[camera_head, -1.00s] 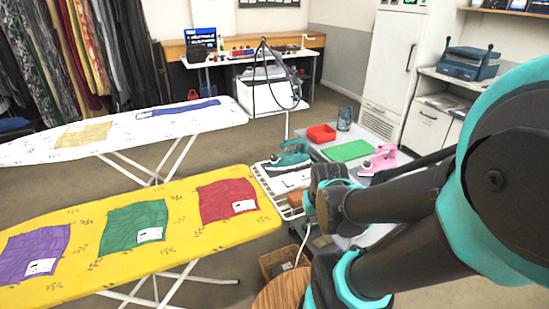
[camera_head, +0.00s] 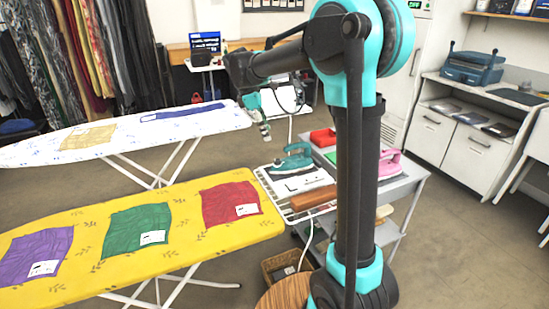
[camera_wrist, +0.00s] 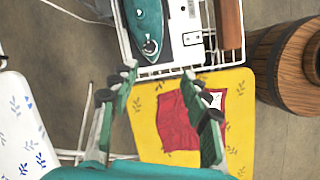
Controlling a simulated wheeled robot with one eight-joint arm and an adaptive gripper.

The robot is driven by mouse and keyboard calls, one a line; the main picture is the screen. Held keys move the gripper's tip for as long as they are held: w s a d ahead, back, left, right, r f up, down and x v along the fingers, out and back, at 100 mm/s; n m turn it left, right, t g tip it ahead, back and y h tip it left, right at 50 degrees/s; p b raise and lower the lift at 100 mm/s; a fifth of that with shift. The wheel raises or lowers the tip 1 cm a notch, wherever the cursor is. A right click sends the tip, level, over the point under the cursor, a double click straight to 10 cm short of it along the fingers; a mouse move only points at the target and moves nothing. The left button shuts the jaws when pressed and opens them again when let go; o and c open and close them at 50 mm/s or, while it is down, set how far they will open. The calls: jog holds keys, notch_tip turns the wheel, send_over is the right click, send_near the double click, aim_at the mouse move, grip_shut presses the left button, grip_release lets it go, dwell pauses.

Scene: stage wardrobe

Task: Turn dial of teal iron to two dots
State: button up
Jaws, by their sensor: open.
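The teal iron (camera_head: 292,158) stands on the white wire rest at the end of the yellow ironing board. In the wrist view the teal iron (camera_wrist: 146,18) is at the top, partly cut off, with a round dial (camera_wrist: 149,47) near its lower end. The dial's setting is too small to read. My gripper (camera_head: 264,132) hangs in the air to the left of the iron, above the floor between the two boards. In the wrist view its fingers (camera_wrist: 163,84) are spread apart with nothing between them, below the iron in the picture.
The yellow board (camera_head: 100,283) carries purple, green and red cloths. The wire rest (camera_head: 275,190) also holds a brown wooden bar (camera_head: 313,198). A wooden barrel-like stool (camera_wrist: 270,65) stands nearby.

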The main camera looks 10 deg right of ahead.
aim_at(277, 160)
jog(key=w+a+r+n, duration=0.2)
jog(key=a, duration=0.1)
jog(key=shift+h, duration=0.4)
jog(key=x, duration=1.7)
jog(key=shift+f, duration=0.15)
jog(key=shift+c, duration=0.6)
grip_shut()
